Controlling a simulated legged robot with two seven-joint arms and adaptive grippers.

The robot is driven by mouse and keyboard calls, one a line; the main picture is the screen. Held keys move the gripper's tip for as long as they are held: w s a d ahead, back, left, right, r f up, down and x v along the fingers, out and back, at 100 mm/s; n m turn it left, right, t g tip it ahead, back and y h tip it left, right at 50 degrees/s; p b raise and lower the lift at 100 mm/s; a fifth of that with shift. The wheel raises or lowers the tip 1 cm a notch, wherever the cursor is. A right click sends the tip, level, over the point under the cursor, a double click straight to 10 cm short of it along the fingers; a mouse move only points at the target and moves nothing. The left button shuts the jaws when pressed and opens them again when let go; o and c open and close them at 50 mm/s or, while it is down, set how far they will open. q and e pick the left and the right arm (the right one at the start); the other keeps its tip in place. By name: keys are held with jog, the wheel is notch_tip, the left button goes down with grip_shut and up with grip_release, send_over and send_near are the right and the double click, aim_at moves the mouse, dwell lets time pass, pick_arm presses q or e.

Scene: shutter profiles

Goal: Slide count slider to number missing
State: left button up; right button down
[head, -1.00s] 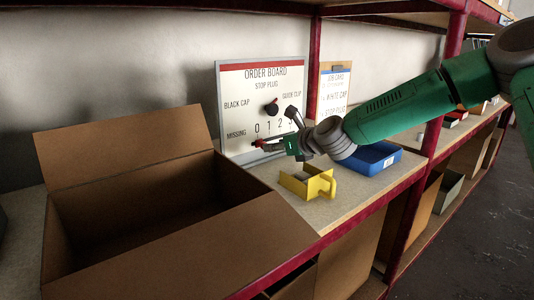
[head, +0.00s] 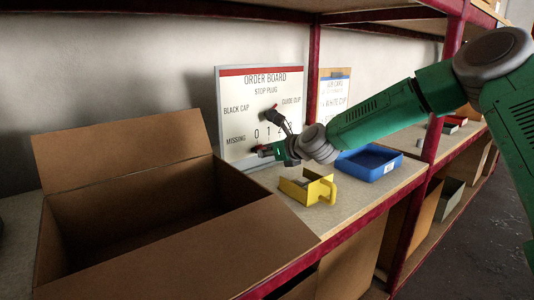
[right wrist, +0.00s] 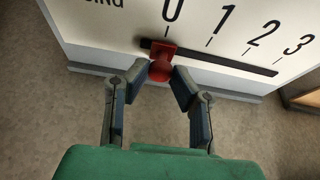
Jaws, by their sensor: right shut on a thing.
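The order board (head: 240,95) stands upright at the back of the shelf, with a dark dial that has a red mark (head: 268,115) above a row of numbers. Along its lower edge, the right wrist view shows a dark slot (right wrist: 225,62) under the numbers 0 to 3. The red count slider (right wrist: 162,65) sits near the slot's left end, below the 0 mark. My right gripper (right wrist: 164,78) has its fingers on either side of the slider and is shut on it. In the head view my right gripper (head: 272,150) is at the board's lower part and partly covers the numbers. My left gripper is not in view.
A large open cardboard box (head: 110,275) fills the left front. A yellow holder (head: 318,190) and a blue tray (head: 385,172) lie on the shelf below my right arm. A job card (head: 334,88) stands right of the board. A red post (head: 437,110) rises at the right.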

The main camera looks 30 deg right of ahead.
jog(key=d, duration=0.9)
jog(key=shift+w+d, duration=0.15)
jog(key=shift+w, duration=0.15)
jog(key=shift+f, duration=0.1)
jog(key=c, duration=1.4)
grip_release()
jog(key=shift+a, duration=0.25)
jog(key=shift+s+d+r, duration=0.15)
jog(key=shift+s+r, duration=0.15)
jog(key=shift+s, duration=0.1)
jog(key=a+v, duration=0.1)
jog(key=v, duration=0.9)
jog(key=shift+s+d, duration=0.45)
